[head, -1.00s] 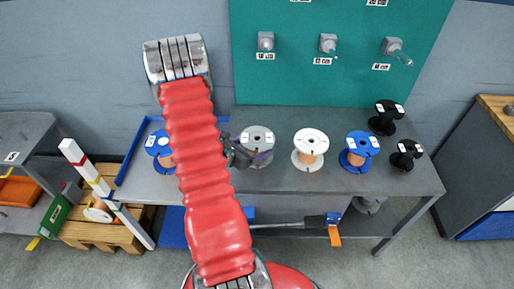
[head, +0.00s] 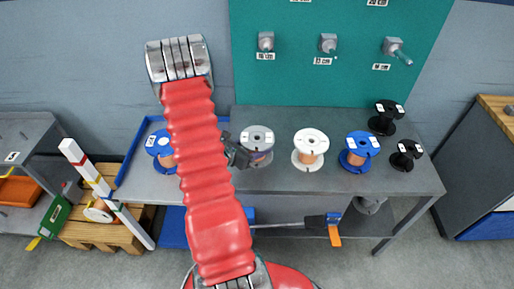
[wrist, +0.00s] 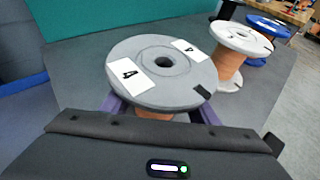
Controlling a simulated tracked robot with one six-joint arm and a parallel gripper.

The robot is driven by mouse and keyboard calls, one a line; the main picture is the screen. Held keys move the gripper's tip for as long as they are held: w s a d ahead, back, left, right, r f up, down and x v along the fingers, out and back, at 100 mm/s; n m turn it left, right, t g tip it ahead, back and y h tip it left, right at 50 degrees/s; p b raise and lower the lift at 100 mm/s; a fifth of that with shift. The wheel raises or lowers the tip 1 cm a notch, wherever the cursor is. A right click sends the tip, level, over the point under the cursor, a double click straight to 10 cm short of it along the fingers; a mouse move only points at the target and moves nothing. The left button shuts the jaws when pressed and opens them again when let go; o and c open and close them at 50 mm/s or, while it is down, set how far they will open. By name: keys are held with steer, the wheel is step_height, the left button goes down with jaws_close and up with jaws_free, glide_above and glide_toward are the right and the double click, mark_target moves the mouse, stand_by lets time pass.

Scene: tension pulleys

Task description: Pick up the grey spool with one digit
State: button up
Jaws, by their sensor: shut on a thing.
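The grey spool (head: 257,140) is on or just above the grey bench, to the right of my red arm in the head view. In the wrist view the grey spool (wrist: 162,70) has a round grey top flange with a centre hole, white labels reading 4 and copper-coloured winding below. My gripper (wrist: 163,114) has its purple fingers on both sides of the spool under the flange, shut on it. The fingertips are hidden by the flange. I cannot tell whether the spool is clear of the bench.
A white spool (head: 310,148) and a blue spool (head: 359,151) stand to the right, with two black spools (head: 384,117) beyond. Another blue spool (head: 160,150) is at the left, partly behind my arm. A green board (head: 340,70) with pegs rises behind the bench (head: 290,183).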

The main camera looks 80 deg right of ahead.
steer(key=c, duration=0.9)
steer(key=shift+r, duration=0.15)
steer(key=shift+r, duration=4.9)
